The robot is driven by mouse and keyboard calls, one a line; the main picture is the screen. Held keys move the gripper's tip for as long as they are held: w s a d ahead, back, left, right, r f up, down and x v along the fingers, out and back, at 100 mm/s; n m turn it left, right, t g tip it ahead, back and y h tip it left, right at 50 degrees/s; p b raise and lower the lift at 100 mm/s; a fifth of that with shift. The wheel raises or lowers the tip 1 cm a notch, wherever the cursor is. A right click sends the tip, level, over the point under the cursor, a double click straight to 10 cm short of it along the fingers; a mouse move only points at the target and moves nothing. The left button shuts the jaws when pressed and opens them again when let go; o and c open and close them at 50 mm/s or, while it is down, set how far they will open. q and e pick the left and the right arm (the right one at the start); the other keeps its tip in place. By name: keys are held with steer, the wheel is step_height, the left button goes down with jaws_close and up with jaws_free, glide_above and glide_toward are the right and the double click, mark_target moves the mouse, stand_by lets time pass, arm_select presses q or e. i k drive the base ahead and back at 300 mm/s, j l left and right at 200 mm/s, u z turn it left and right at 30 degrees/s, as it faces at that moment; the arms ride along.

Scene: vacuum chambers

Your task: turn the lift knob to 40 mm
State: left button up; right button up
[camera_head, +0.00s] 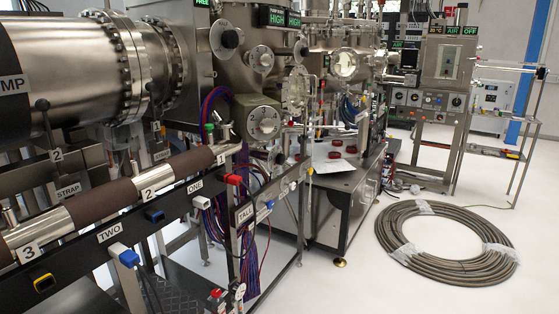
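Neither of my grippers shows in the head view. No knob carries a label I can read as lift, and no 40 mm scale is legible, so I cannot tell which one is the lift knob or where it is set.
A long rail (103,238) with brown wrapped tube (104,201) crosses the left foreground. Red-blue cables (214,105) hang below the chamber. A coiled metal hose (446,242) lies on the white floor at right, with clear floor around it.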

mark_target(281, 158)
steer(key=i+l, duration=0.2)
steer(key=l, duration=0.35)
steer(key=i+l+u, duration=0.1)
steer(key=i+l, duration=0.15)
steer(key=l, duration=0.25)
steer(key=i+l, duration=0.2)
steer(key=l, duration=0.35)
steer(key=i+l+u, duration=0.1)
steer(key=l, duration=0.45)
steer(key=i+l, duration=0.25)
steer(key=l, duration=0.3)
steer(key=i+l+u, duration=0.1)
steer(key=l, duration=0.45)
steer(key=i+l, duration=0.25)
steer(key=l, duration=0.35)
steer(key=i+l+u, duration=0.1)
steer(key=l, duration=0.45)
steer(key=i, duration=0.05)
